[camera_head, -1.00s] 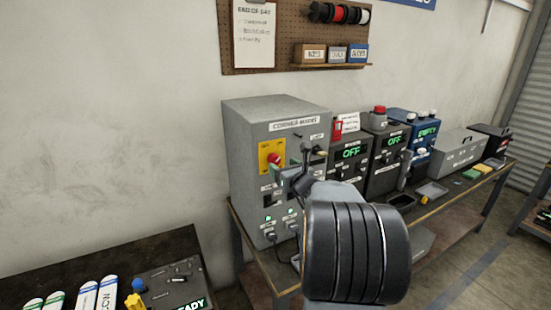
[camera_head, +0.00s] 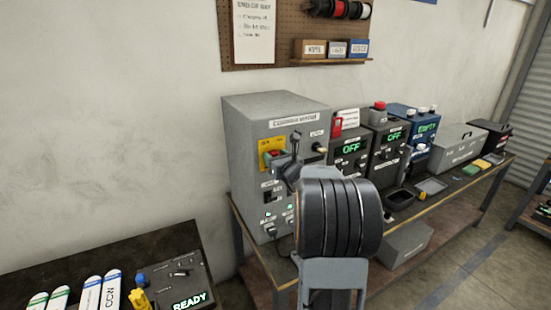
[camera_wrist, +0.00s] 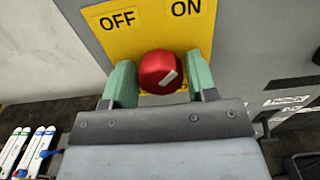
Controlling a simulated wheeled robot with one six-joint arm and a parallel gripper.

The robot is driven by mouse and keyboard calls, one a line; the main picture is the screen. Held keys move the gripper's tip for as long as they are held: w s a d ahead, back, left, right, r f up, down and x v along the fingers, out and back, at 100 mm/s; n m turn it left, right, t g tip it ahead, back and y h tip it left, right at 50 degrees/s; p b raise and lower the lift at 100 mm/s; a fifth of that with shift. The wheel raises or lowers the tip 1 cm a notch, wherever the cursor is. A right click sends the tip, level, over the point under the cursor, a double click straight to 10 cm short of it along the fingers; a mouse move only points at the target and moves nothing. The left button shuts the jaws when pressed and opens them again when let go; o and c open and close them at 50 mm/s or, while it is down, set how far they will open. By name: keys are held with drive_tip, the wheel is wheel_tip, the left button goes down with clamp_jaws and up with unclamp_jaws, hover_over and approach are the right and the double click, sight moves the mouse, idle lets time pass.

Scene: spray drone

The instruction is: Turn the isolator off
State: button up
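The isolator is a red round knob (camera_wrist: 161,72) on a yellow plate (camera_wrist: 150,22) marked OFF at left and ON at right. The knob's white mark points up and right, towards ON. In the head view the yellow plate (camera_head: 265,145) is on the front of the grey control cabinet (camera_head: 240,150), with the knob partly hidden by my gripper. My gripper (camera_wrist: 162,78) has its green fingers on either side of the knob. The fingers look open, with only slight gaps beside the knob; contact is unclear.
The bench (camera_head: 440,212) continues right with dark boxes (camera_head: 350,160) reading OFF, a blue box (camera_head: 427,127) and a grey case (camera_head: 458,150). Plugs and cables sit low on the cabinet front.

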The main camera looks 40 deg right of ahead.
drive_tip(key=c, duration=0.6)
drive_tip(key=shift+f+b, duration=0.15)
drive_tip(key=shift+b, duration=0.45)
drive_tip(key=n+b, duration=0.1)
drive_tip(key=b, duration=0.1)
drive_tip(key=n+b, duration=0.1)
drive_tip(key=b, duration=0.1)
drive_tip(key=shift+f, duration=0.3)
drive_tip(key=n+b, duration=0.3)
drive_tip(key=b, duration=0.3)
drive_tip(key=shift+a+n+b, duration=0.1)
drive_tip(key=shift+n+b, duration=0.3)
drive_tip(key=n+b, duration=0.6)
drive_tip(key=b, duration=0.2)
drive_tip(key=shift+b, duration=0.3)
drive_tip(key=n+b, duration=0.3)
drive_tip(key=n, duration=0.1)
drive_tip(key=shift+a+r+b, duration=0.1)
drive_tip(key=shift+b, duration=0.3)
drive_tip(key=shift+n+b, duration=0.75)
drive_tip(key=shift+n, duration=0.25)
drive_tip(key=shift+r, duration=0.15)
